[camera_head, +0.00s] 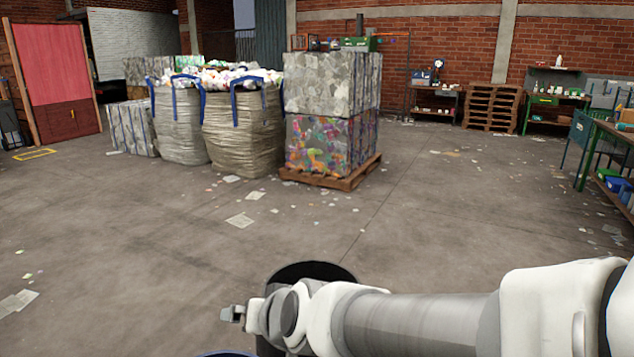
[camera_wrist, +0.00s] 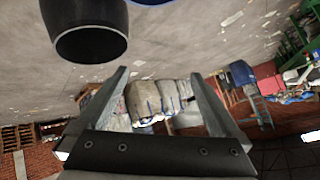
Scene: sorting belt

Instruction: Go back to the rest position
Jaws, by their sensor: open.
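My gripper (camera_head: 232,314) is at the lower middle of the head view, at the end of my white and grey arm, which reaches in from the right. In the wrist view my gripper (camera_wrist: 158,75) has its two fingers wide apart, with nothing between them. That view is upside down. A black round bin (camera_head: 312,271) stands just behind my wrist in the head view, partly hidden by the arm. A black bin (camera_wrist: 88,28) also shows at the upper left of the wrist view, apart from the fingers.
A blue-rimmed bin (camera_head: 226,354) shows at the bottom edge. Farther off stand filled bulk bags (camera_head: 243,125) and stacked bales (camera_head: 318,85) on a wooden pallet (camera_head: 345,182). A green workbench (camera_head: 600,150) is at the right. The concrete floor between is open, with scattered paper.

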